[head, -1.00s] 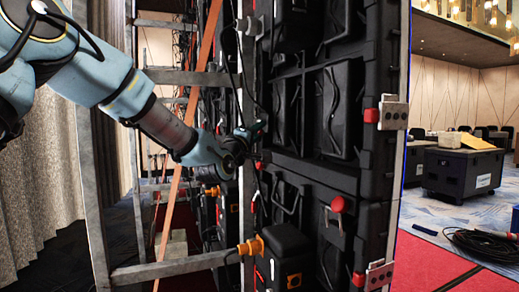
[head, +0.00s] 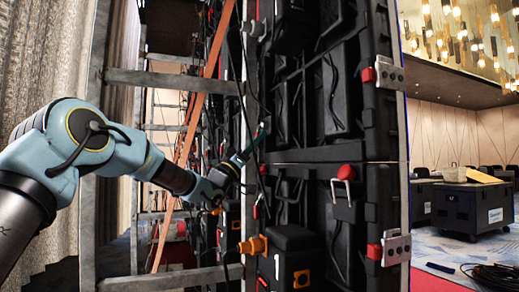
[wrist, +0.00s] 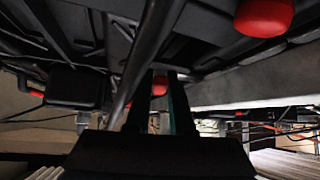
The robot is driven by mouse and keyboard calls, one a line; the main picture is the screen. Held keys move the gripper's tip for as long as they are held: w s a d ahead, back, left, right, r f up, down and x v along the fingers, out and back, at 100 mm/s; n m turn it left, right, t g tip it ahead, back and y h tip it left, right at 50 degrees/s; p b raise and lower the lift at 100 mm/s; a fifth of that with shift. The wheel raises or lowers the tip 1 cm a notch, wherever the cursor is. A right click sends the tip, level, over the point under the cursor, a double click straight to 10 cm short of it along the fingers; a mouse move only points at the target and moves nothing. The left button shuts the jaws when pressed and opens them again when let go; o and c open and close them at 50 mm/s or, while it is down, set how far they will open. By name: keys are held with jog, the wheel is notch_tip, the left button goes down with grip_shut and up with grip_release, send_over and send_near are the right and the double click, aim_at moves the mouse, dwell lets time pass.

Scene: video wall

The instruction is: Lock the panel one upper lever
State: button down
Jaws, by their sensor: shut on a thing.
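My gripper (head: 254,146) is at the left edge of the black panel (head: 315,155), beside the grey frame post. In the wrist view, its two fingers (wrist: 163,105) are close together with a small red lever (wrist: 159,85) between their tips. A dark bar crosses in front of the left finger. In the head view, a small red part (head: 262,170) shows just below the fingertips. The grip itself is too small to make out there, and I cannot tell the lever's exact angle.
A larger red knob (head: 347,172) sits on the panel to the right; one also shows in the wrist view (wrist: 263,17). A grey metal frame (head: 93,200) stands at left, with cables and an orange strap (head: 190,133). Black cases (head: 472,205) stand far right.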

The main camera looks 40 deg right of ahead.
jog(key=shift+w+d+f+m+g+y, duration=0.1)
jog(key=shift+w+m+g+y, duration=0.1)
jog(key=shift+m+g, duration=1)
jog(key=shift+w+d+r+m+g+y, duration=0.1)
jog(key=shift+w+m+g+y, duration=0.15)
jog(key=shift+m+g, duration=0.95)
jog(key=shift+w+d+f+m+g+y, duration=0.1)
jog(key=shift+w+m+g+y, duration=0.1)
jog(key=shift+m+g, duration=1)
jog(key=shift+m, duration=0.3)
jog(key=c, duration=0.8)
grip_release()
jog(key=v, duration=1.1)
